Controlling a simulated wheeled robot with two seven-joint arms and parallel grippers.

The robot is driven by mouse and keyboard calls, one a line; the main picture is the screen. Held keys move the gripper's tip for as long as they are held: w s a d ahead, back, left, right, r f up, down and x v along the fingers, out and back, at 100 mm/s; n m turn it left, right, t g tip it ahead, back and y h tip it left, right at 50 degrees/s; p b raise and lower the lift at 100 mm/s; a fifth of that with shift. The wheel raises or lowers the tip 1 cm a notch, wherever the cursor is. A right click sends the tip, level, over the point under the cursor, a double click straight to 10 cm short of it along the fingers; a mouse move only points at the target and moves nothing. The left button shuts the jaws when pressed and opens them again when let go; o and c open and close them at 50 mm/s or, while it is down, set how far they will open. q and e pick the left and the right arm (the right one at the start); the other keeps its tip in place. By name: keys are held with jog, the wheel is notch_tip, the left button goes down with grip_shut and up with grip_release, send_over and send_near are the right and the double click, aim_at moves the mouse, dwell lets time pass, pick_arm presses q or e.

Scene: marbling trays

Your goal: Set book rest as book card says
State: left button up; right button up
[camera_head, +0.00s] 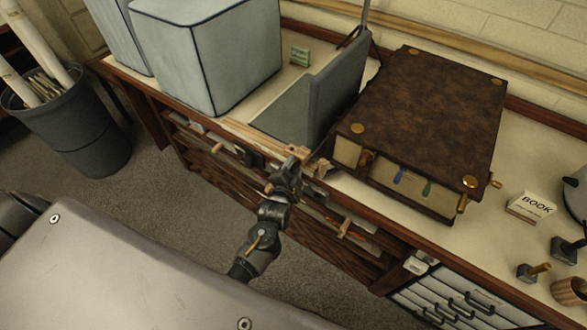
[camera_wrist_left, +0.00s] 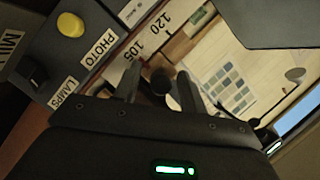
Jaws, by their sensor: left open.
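The book card (camera_head: 530,206) stands on the bench at the right; its large word reads BOOK, and the smaller line is too small to read. A large brown book (camera_head: 425,110) with brass corner studs lies on the bench. I cannot tell for sure which part is the book rest; a grey upright panel (camera_head: 343,85) stands left of the book. My left gripper (camera_head: 293,163) is open at the bench's front edge. In the left wrist view a dark round knob (camera_wrist_left: 162,81) shows between its fingers, beside labels 105 (camera_wrist_left: 133,54) and 120 (camera_wrist_left: 163,22). Contact is unclear. My right gripper is out of view.
Grey boxes (camera_head: 205,55) stand at the back left of the bench. A bin with rolls (camera_head: 75,125) is on the floor at left. Dark-based stamps (camera_head: 530,271) lie at right. A grey panel with a yellow button (camera_wrist_left: 70,24) and a PHOTO label shows in the wrist view.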

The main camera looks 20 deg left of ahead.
pick_arm(q)
jog(key=b+v, duration=0.1)
jog(key=v, duration=0.9)
jog(key=shift+s, duration=0.35)
jog(key=s+d+f+n+g+h, duration=0.3)
jog(key=s+f, duration=0.4)
jog(key=f, duration=0.7)
jog(key=s+f+n+g, duration=0.35)
jog(key=s+f, duration=0.25)
jog(key=f, duration=0.8)
jog(key=s+a+f+g, duration=0.2)
jog(key=s+f, duration=0.3)
jog(key=s, duration=0.3)
jog(key=s+a+f+n+g, duration=0.1)
jog(key=s+a+f+g, duration=0.2)
jog(key=s, duration=0.6)
jog(key=s+a+f+g+y, duration=0.1)
jog(key=s+a+f+g, duration=0.2)
jog(key=s+a+f, duration=0.2)
jog(key=s+f, duration=0.2)
jog(key=s, duration=0.1)
jog(key=shift+s+a+f, duration=0.25)
jog(key=shift+s+a, duration=0.05)
jog(key=shift+a, duration=0.1)
